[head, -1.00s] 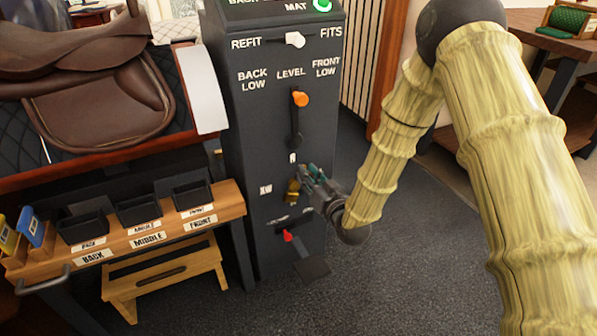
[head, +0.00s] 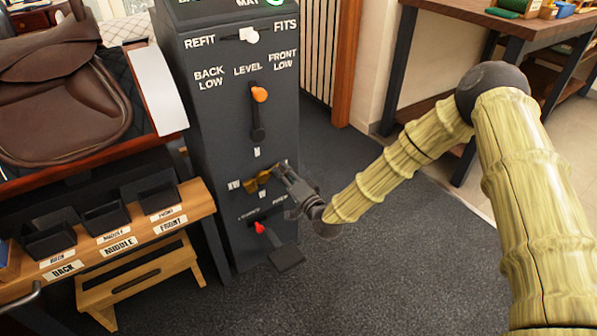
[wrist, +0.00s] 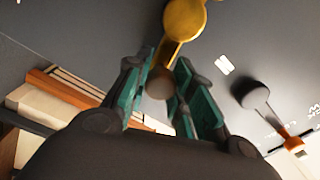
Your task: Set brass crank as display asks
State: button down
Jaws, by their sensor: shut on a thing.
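The brass crank (head: 259,180) is on the front of the dark grey cabinet (head: 205,110), low down, with small letter labels around it. "XW" is at its left and "N" above. Its arm slants up and right from the hub. My gripper (head: 282,171) is at the crank's right end. In the wrist view the brass crank (wrist: 183,22) comes down between my green-padded fingers (wrist: 163,95), which are shut on its dark brownish knob (wrist: 160,84). The display at the cabinet's top is cut off in the head view, so its request cannot be read.
Above the crank are an orange-knobbed LEVEL lever (head: 259,96) and a white REFIT/FITS switch (head: 250,35). A red-tipped lever (head: 260,228) is just below. A wooden bin rack (head: 190,203) stands left. A saddle (head: 70,95) is behind it. Carpet is clear to the right.

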jog(key=shift+w+d+f+m, duration=0.15)
jog(key=shift+f+m, duration=0.25)
jog(key=shift+m, duration=0.35)
jog(key=shift+d+f+m, duration=0.15)
jog(key=shift+f+m, duration=0.2)
jog(key=shift+m, duration=0.4)
jog(key=c, duration=1.2)
grip_release()
jog(key=shift+o, duration=0.2)
jog(key=shift+a, duration=0.15)
jog(key=shift+s, duration=0.3)
jog(key=v, duration=1.1)
jog(key=shift+s+d, duration=0.2)
jog(key=shift+d, duration=0.05)
